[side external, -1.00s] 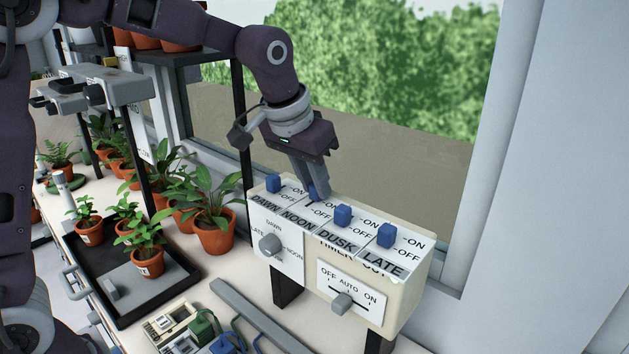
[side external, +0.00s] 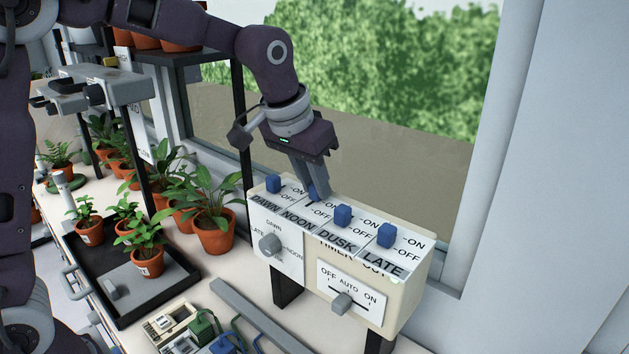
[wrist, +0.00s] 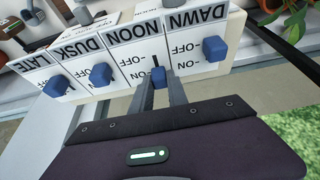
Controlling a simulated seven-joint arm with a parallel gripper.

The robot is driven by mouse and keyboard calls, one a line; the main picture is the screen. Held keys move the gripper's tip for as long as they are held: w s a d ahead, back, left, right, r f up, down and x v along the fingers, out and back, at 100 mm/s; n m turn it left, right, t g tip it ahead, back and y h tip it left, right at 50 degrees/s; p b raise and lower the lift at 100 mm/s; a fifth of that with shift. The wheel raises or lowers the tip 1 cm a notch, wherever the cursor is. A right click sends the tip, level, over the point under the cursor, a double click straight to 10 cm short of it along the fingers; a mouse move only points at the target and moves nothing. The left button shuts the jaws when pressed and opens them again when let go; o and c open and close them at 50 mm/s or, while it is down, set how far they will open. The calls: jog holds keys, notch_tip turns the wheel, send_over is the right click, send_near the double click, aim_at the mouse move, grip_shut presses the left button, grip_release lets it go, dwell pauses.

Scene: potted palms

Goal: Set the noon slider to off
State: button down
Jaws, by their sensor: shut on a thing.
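The timer box (side external: 409,296) is cream with a sloped white top bearing several blue sliders, each marked ON and OFF. The noon slider (side external: 312,194) is second from the left in the side view, partly covered by my gripper (side external: 316,192). In the wrist view my gripper (wrist: 159,84) has its fingers on both sides of the blue noon slider (wrist: 158,74), shut on it. The noon slider sits near the ON end, farther from the front edge, with dark slot showing on the OFF side.
The dawn slider (side external: 273,184) and dusk slider (side external: 343,215) stand close on either side, with the late slider (side external: 387,235) farther right. A dial (side external: 270,245) and an auto switch (side external: 342,303) are on the front. Potted plants (side external: 214,235) stand left; the window is behind.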

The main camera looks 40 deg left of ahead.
dwell(0.3)
jog(key=shift+s, duration=1.7)
jog(key=c, duration=1.3)
grip_release()
jog(key=v, duration=0.7)
jog(key=shift+s, duration=0.1)
